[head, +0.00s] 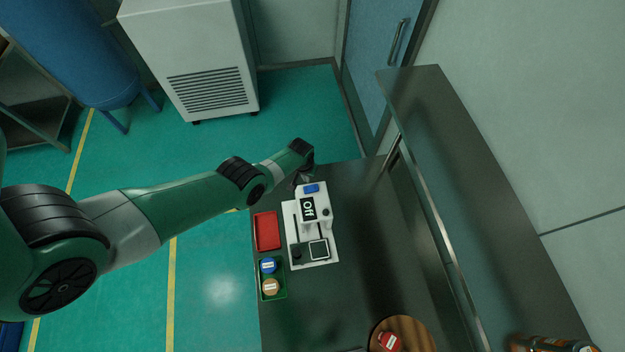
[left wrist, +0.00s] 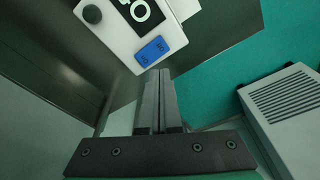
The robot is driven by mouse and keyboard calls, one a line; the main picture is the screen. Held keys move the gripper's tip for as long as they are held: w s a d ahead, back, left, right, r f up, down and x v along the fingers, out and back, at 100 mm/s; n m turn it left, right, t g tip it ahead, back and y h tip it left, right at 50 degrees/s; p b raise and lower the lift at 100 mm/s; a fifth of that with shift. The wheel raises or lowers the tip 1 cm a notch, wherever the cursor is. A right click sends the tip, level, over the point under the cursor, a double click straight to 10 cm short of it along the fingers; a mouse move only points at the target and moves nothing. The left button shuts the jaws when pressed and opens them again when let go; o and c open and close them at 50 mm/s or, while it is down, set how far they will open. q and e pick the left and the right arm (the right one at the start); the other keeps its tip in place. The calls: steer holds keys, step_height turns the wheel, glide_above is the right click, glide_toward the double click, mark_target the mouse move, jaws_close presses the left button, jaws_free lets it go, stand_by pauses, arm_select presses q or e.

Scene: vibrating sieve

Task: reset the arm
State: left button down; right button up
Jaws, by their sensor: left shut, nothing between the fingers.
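My left arm reaches in from the left in the head view, and its gripper (head: 303,178) is at the far end of the white machine, partly hidden by the wrist. In the left wrist view the left gripper (left wrist: 162,76) is shut and empty, with its fingertips just short of the blue button block. The white machine (head: 328,251) has a black display reading "Off" (head: 308,208), a dark knob (head: 326,212) and a blue button block (head: 311,188). The display, knob and blue block (left wrist: 152,50) also show in the left wrist view. My right gripper is not in view.
A red tray (head: 267,231) and a green tray (head: 281,292) with a blue-topped and an orange-topped container stand left of the machine. A round wooden board (head: 417,334) with a red item lies at the front. A raised shelf (head: 470,190) runs along the right. The dark tabletop (head: 365,240) is clear mid-right.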

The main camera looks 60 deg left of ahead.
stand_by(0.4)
